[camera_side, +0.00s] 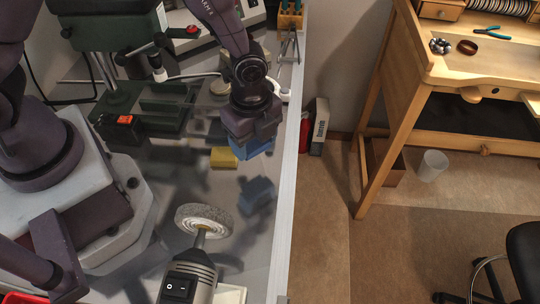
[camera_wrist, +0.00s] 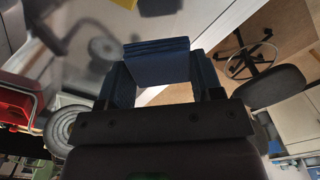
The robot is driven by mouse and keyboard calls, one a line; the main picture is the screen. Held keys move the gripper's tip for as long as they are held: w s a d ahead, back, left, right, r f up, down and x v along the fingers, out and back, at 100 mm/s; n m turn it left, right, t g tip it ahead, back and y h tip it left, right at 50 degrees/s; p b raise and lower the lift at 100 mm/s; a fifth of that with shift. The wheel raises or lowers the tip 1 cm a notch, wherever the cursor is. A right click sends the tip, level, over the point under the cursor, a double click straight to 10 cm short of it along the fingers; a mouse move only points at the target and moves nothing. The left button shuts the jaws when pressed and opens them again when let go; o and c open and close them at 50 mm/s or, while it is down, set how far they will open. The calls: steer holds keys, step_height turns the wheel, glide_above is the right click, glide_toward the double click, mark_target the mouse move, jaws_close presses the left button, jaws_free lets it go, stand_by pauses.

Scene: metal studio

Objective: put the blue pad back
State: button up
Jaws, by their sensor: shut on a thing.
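The blue pad (camera_side: 256,149) is held in my gripper (camera_side: 251,132), above the shiny metal bench (camera_side: 238,248) near its right edge. In the wrist view the blue pad (camera_wrist: 158,63) sits between the two dark fingers of my gripper (camera_wrist: 160,85), with a layered or ridged upper edge. A dimmer blue patch on the bench below the pad looks like its reflection. A yellow block (camera_side: 223,158) lies on the bench just left of the held pad. I cannot tell which spot the pad belongs to.
A polishing wheel (camera_side: 204,219) on a grey motor (camera_side: 189,278) stands at the front. A dark green machine (camera_side: 150,125) is at the left, and a tool holder (camera_side: 290,18) is at the back. The bench's right rim (camera_side: 289,170) drops to the floor. A wooden workbench (camera_side: 390,95) stands beyond.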

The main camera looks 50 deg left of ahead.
mark_target(270, 166)
steer(key=w+f, duration=0.1)
steer(key=w+d+f, duration=0.1)
steer(key=f, duration=0.1)
steer(key=shift+w+f, duration=0.25)
steer(key=shift+w, duration=0.15)
steer(key=shift+w+f, duration=0.1)
steer(key=shift+f, duration=1.55)
steer(key=shift+f, duration=0.2)
steer(key=o, duration=1.1)
steer(key=shift+o, duration=0.2)
steer(key=shift+r, duration=0.15)
